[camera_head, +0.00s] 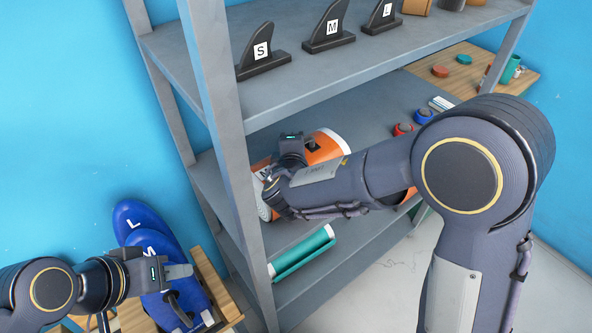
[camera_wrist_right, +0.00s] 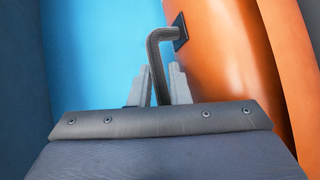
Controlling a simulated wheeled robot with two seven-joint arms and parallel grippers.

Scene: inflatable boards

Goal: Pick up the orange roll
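The orange roll (camera_head: 325,148), with white edges, lies on the middle shelf, partly hidden behind my right arm in the head view. In the right wrist view the orange roll (camera_wrist_right: 225,75) fills the right side, and its grey bent handle (camera_wrist_right: 158,65) runs down between the fingers of my right gripper (camera_wrist_right: 160,85). The fingers sit close against both sides of the handle and appear shut on it. My left gripper (camera_head: 180,272) is over the blue boards at lower left; its fingers show as one light bar, so its opening is unclear.
The grey shelf post (camera_head: 222,120) stands left of my right arm. Black fins (camera_head: 329,28) marked S, M and L stand on the shelf above. A teal roll (camera_head: 302,252) lies on the lower shelf. Blue boards (camera_head: 135,217) stand in a wooden rack. Red and blue small items (camera_head: 404,129) lie at right.

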